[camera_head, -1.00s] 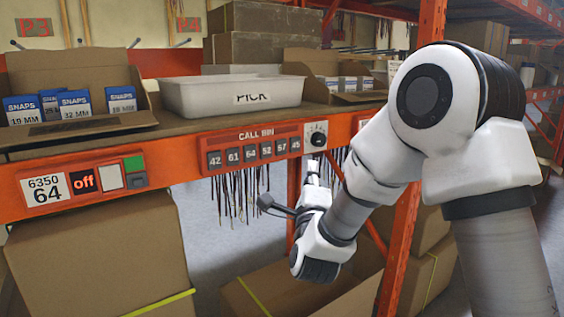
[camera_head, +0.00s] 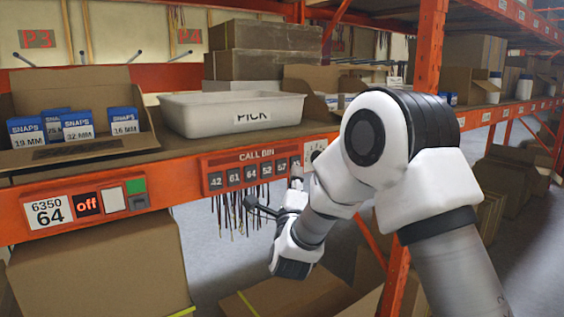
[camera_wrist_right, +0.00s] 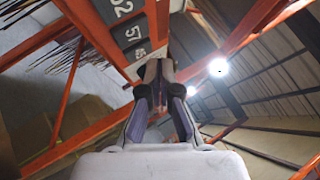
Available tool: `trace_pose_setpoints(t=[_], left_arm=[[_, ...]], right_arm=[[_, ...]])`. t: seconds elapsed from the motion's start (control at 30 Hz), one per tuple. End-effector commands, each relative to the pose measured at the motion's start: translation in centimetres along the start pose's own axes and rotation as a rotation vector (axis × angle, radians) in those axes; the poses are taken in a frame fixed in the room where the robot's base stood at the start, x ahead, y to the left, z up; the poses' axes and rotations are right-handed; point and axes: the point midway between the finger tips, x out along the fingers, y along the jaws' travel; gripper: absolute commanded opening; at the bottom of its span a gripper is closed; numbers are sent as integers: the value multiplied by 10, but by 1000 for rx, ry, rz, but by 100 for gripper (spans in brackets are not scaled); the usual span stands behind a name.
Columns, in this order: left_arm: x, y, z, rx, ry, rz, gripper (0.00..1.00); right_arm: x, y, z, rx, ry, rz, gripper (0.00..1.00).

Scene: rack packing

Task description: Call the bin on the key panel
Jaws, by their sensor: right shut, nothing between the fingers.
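The orange CALL BIN key panel (camera_head: 256,155) is on the front beam of the shelf, with a row of dark numbered keys. Keys 42, 61, 64, 52 and 57 (camera_head: 282,168) read clearly. The right end is partly hidden by my right arm. My right gripper (camera_head: 296,178) is shut and empty, just below and in front of the panel's right end. In the right wrist view, the closed fingertips (camera_wrist_right: 155,68) appear close to the 45 key (camera_wrist_right: 138,53); contact cannot be told. A display (camera_head: 87,204) reads "off" beside the label 6350 64 (camera_head: 48,212). My left gripper is out of view.
A white PICK tote (camera_head: 190,118) and an open carton (camera_head: 30,150) of SNAPS boxes stand on the shelf above. Dark strands (camera_head: 235,212) hang below the panel. Cartons (camera_head: 100,265) sit underneath. An orange upright (camera_head: 428,55) stands behind my right arm.

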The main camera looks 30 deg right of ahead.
Motion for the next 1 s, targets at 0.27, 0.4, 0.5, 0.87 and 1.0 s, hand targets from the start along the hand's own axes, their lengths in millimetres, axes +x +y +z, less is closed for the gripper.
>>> trace_pose_setpoints(t=[0.27, 0.4, 0.5, 0.87, 1.0], left_arm=[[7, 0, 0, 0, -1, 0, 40], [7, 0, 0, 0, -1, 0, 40], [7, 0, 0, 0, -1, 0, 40], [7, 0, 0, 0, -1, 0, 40], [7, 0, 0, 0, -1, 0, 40]], right_arm=[[14, 12, 10, 1, 0, -1, 0], [15, 12, 11, 1, 0, -1, 0], [15, 12, 11, 1, 0, -1, 0], [15, 12, 11, 1, 0, -1, 0], [15, 12, 11, 1, 0, -1, 0]])
